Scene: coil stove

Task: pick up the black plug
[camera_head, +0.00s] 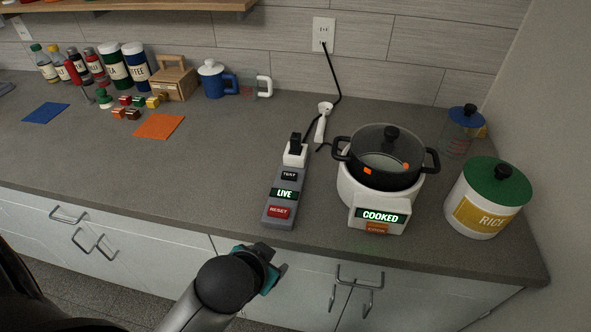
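The black plug (295,141) stands upright on the white socket block (295,155) at the far end of a grey power strip (270,207). The strip carries a TEST button, a lit LIVE sign and a red RESET button. My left gripper (262,262) is low in front of the counter's front edge, below the strip and apart from the plug. The hand is seen from behind, with teal parts at its sides. I cannot tell whether its fingers are open or shut. My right gripper is not in view.
A white cooker (379,205) with a black pot (385,160) stands right of the strip, its sign reading COOKED. A white handled tool (322,122) and a black cord lie behind. A rice canister (487,200) stands at right.

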